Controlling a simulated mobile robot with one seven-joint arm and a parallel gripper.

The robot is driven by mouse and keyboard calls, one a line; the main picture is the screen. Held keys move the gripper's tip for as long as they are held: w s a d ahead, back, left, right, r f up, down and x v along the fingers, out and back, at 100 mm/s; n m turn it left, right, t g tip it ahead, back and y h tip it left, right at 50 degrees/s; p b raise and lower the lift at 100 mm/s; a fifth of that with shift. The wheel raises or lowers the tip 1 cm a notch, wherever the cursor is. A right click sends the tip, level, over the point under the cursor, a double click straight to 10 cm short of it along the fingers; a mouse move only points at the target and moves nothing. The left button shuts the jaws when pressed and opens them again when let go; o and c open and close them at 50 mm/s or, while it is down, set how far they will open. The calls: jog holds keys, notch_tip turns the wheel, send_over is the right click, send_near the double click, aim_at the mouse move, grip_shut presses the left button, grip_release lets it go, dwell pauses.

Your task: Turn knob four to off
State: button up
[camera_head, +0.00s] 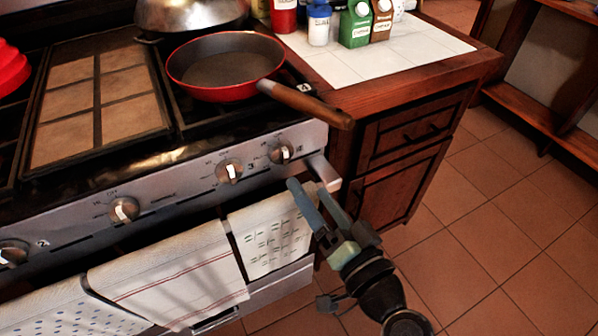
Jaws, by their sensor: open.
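The stove's front panel (170,185) carries a row of silver knobs with white pointers. The rightmost knob (281,152) sits near the panel's right end, with a small number mark beside it that is too small to read surely; by its place it looks like knob four. Its white pointer looks near upright. Other knobs are to its left: one (229,171) close by, one (124,210) further off, and one (12,253) at the left edge. My gripper (307,188) is open and empty, below and slightly right of the rightmost knob, apart from it.
A red pan (225,88) stands on the stove, its wooden handle (305,104) jutting out above the rightmost knob. Towels (175,270) hang on the oven front below the panel. A wooden cabinet (400,150) adjoins the stove. Tiled floor (490,235) is clear at right.

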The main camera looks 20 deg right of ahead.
jog(key=shift+s, duration=2.2)
jog(key=shift+w, duration=0.1)
jog(key=w+a+r+n+t+y, duration=0.15)
jog(key=w+a+r+n, duration=0.3)
jog(key=r, duration=0.85)
jog(key=w+a+r+n+t+h, duration=0.1)
jog(key=w+a+r+n+t, duration=0.15)
jog(key=w+a+r, duration=0.65)
jog(key=s+a+r+n+t, duration=0.1)
jog(key=s+r+t, duration=0.1)
jog(key=s+r, duration=0.35)
jog(key=s+a+r+t, duration=0.1)
jog(key=s+a+r, duration=0.15)
jog(key=r, duration=0.65)
jog(key=s+a+r+n+t, duration=0.1)
jog(key=s+r+t, duration=0.1)
jog(key=s+r, duration=0.4)
notch_tip(320, 180, up, 27)
jog(key=w+h+p, duration=0.1)
jog(key=p, duration=2.4)
jog(key=shift+d+f, duration=0.15)
jog(key=shift+d, duration=0.15)
